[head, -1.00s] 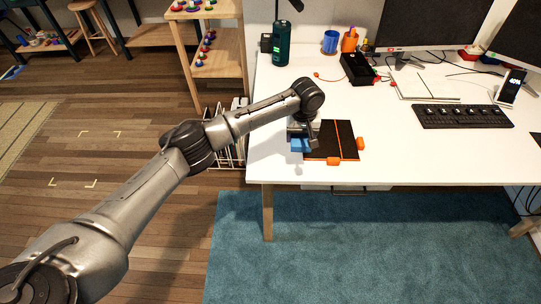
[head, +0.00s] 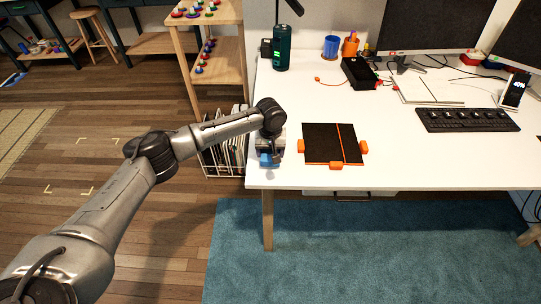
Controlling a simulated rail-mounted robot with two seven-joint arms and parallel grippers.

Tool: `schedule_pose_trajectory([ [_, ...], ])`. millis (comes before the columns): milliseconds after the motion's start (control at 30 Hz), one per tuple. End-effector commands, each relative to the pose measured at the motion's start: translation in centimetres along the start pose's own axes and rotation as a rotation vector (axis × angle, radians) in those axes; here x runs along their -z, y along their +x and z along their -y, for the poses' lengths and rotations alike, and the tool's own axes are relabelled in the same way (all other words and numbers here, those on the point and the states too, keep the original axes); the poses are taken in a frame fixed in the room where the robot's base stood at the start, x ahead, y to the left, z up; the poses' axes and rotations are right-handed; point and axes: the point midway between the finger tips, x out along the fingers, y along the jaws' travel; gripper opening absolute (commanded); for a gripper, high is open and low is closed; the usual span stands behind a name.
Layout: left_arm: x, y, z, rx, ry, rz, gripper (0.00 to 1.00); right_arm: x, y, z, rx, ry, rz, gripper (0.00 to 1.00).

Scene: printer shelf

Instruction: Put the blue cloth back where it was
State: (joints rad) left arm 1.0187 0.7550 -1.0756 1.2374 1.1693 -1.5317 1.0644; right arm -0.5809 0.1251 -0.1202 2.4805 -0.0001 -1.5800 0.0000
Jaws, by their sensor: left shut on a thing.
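The blue cloth (head: 266,160) shows as a small blue patch under my left gripper (head: 268,153), near the left front corner of the white desk. My left gripper is shut on the cloth. The wrist hides most of the fingers and part of the cloth, and I cannot tell whether the cloth touches the desk. My right gripper is not in view.
A black pad with orange clips (head: 333,145) lies just right of the gripper on the white desk (head: 420,165). A dark green bottle (head: 282,47), blue cup (head: 331,46), black box (head: 358,73) and keyboard (head: 467,120) stand farther back. A rack (head: 225,155) stands left of the desk.

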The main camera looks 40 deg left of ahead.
Motion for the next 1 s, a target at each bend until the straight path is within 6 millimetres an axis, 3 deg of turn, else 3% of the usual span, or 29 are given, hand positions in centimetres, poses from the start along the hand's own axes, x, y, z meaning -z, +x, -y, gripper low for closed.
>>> schedule_pose_trajectory([
  [100, -0.01, 1.57, -0.02, 0.000, 0.000, 0.000, 0.42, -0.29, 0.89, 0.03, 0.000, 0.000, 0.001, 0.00],
  [533, -0.04, 1.76, -0.08, -0.001, 0.001, 0.000, 0.42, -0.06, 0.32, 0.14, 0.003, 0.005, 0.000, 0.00],
  [567, -0.02, 1.82, -0.08, -0.001, 0.001, -0.001, 0.71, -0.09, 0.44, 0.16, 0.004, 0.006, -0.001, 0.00],
  [600, -0.01, 1.82, -0.07, -0.001, 0.001, -0.001, 0.75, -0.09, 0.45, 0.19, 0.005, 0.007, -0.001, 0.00],
  [800, -0.01, 1.81, -0.05, -0.001, 0.000, 0.000, 0.94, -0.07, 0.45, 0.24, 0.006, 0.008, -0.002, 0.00],
  [1000, 0.00, 1.80, -0.04, -0.001, 0.000, 0.000, 0.94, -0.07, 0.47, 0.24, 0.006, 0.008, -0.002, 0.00],
])
